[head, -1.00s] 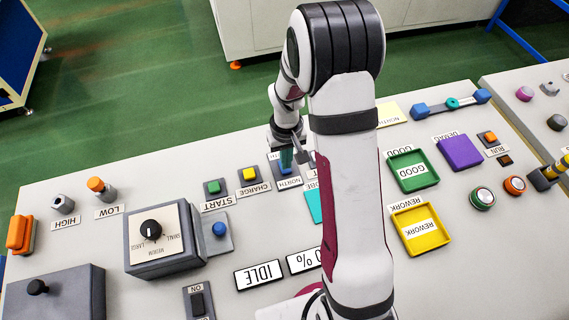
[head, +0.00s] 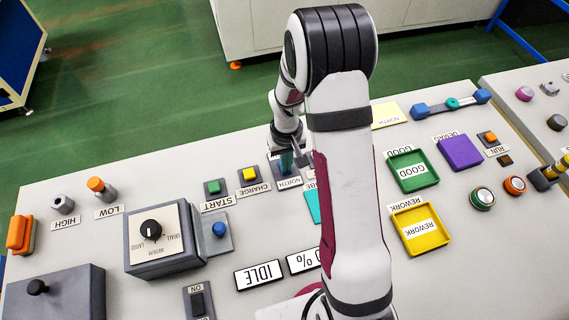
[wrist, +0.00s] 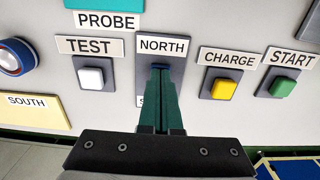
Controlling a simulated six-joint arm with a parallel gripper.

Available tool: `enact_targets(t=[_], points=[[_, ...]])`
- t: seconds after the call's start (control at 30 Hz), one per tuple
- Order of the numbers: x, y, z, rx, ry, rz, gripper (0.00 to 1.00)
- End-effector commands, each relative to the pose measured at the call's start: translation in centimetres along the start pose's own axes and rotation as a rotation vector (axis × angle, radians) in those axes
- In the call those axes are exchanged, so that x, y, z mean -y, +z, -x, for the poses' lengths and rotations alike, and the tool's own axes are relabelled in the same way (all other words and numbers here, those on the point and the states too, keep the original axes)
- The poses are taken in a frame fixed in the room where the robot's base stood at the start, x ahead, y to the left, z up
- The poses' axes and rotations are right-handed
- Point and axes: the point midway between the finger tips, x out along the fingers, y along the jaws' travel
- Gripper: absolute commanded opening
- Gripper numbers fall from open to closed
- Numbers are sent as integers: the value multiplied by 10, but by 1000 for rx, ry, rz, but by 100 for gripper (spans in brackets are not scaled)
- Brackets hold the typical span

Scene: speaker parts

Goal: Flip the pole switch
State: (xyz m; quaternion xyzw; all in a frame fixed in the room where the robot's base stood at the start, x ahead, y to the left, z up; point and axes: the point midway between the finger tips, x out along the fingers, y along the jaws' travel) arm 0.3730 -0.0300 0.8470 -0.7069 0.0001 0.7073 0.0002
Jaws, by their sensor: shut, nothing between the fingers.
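The pole switch is a dark plate (wrist: 176,72) labelled NORTH at its top in the wrist view, with part of another label showing lower down. A small blue part shows at the fingertips; most of the switch is hidden behind the fingers. My gripper (wrist: 160,72) is shut and empty, its green fingers pressed together over the plate just below the NORTH label. I cannot tell whether the tips touch the switch. In the head view, my gripper (head: 286,168) is over the NORTH plate (head: 289,183), and my arm hides part of the panel.
The yellow CHARGE button (wrist: 222,89) and green START button (wrist: 283,87) sit right of the switch in the wrist view. The white TEST button (wrist: 91,76) and a yellow SOUTH pad (wrist: 32,114) are left. A dial box (head: 155,245) stands on the panel.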

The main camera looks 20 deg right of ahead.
Motion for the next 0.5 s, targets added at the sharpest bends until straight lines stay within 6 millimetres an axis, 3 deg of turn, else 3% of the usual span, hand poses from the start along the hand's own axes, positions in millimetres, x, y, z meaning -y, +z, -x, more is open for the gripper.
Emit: enact_targets(t=[0.23,0.5], points=[[0,0,1,-1,0,0,0],[0,-1,31,-3,0,-1,0]])
